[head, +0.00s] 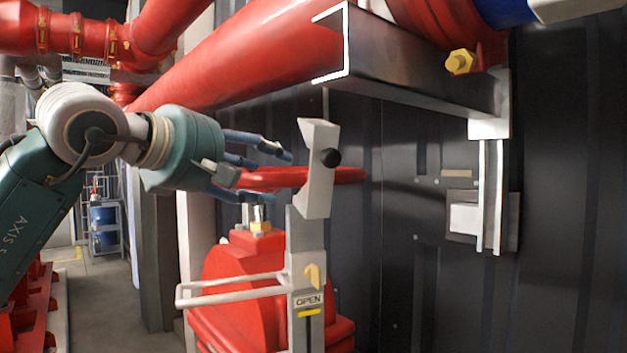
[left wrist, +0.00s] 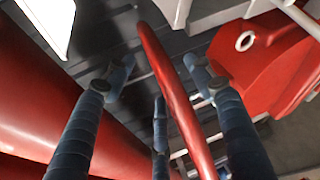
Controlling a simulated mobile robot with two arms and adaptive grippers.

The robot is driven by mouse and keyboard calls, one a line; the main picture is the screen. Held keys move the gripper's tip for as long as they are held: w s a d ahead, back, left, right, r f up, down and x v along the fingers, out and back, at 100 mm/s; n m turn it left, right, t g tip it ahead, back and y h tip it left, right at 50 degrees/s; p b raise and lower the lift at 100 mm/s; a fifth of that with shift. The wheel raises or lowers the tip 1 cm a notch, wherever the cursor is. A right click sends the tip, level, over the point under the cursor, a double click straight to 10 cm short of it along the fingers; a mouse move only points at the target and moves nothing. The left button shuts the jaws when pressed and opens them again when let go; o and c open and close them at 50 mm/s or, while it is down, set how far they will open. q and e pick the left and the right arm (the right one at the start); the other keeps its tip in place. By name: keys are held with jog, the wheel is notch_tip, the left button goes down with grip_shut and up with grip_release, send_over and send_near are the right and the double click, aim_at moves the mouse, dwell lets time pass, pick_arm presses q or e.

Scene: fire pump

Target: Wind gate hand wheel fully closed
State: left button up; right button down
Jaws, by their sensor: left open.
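The red hand wheel (head: 345,175) lies flat above the red gate valve body (head: 245,285). In the left wrist view, the red rim (left wrist: 172,85) runs between the spread fingers (left wrist: 160,82). I see no finger clearly closed on it. My right gripper is not in view.
A grey bracket with a yellow pointer and an OPEN label (head: 308,300) stands in front of the valve, with a pale bar (head: 230,292) sticking out left. A thick red pipe (head: 250,65) and a dark steel beam (head: 420,85) run above. A dark wall (head: 570,230) stands behind.

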aim_at(285, 173)
pick_arm(q)
jog(key=p+x, duration=0.1)
jog(key=x, duration=0.1)
jog(key=p+x, duration=0.3)
jog(key=x, duration=0.2)
jog(key=shift+w+a+r, duration=0.1)
jog(key=shift+r, duration=0.3)
jog(key=shift+w+d+f+p, duration=0.2)
jog(key=shift+w+d+p, duration=0.05)
jog(key=shift+w+p, duration=0.2)
jog(key=shift+c, duration=0.2)
jog(key=shift+d+f, duration=0.1)
jog(key=c, duration=1.3)
grip_shut()
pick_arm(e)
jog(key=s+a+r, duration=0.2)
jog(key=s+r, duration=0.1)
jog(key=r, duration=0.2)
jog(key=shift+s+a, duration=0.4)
